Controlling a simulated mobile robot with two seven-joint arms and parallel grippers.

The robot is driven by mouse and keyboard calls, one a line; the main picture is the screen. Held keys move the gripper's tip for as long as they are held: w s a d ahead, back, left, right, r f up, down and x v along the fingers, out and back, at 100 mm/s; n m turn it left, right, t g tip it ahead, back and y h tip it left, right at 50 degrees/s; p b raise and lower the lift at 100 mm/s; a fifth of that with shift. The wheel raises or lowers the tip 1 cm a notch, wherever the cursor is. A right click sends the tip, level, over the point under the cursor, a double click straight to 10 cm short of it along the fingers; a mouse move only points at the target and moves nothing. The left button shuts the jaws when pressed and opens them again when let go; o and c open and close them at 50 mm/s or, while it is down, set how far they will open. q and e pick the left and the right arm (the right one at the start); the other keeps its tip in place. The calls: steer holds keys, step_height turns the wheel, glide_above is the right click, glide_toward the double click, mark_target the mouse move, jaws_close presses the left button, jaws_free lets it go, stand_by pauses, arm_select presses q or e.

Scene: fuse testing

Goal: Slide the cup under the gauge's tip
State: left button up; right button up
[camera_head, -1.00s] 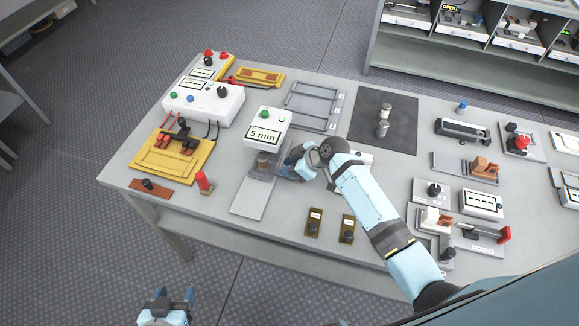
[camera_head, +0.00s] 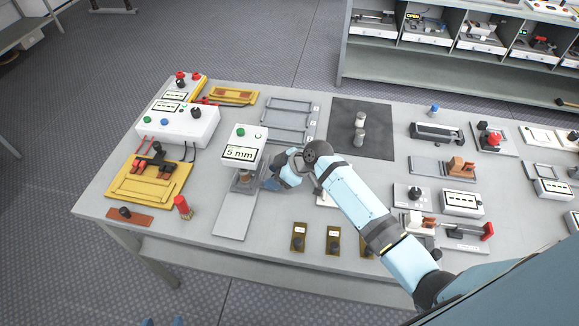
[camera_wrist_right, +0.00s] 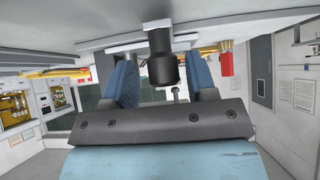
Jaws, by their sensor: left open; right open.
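The gauge (camera_head: 244,145) is a white box marked "5 mm", with a green button, at the left middle of the table. Its long grey base plate (camera_head: 235,215) runs toward the table's front edge. A small brownish cup (camera_head: 243,178) shows just below the box; the gauge's tip cannot be made out in the head view. My right gripper (camera_head: 272,183) is open beside the cup, on its right. In the right wrist view, a dark cylinder (camera_wrist_right: 163,62) shows between its parted fingers (camera_wrist_right: 160,85). Only the fingertips of my open left gripper (camera_head: 164,321) show, off the table's front.
White fuse-test box (camera_head: 178,125) and yellow tray (camera_head: 150,180) stand left of the gauge. A red cylinder (camera_head: 182,206) stands near the front edge. Small brown plates (camera_head: 299,238) lie to the front right. A grey frame (camera_head: 288,120) and dark mat (camera_head: 360,130) lie behind.

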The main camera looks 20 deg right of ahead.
steer(key=b+v, duration=0.1)
steer(key=v, duration=1.1)
steer(key=shift+d+r, duration=0.2)
steer(key=shift+d, duration=0.05)
steer(key=shift+s+f, duration=0.1)
steer(key=shift+s, duration=0.1)
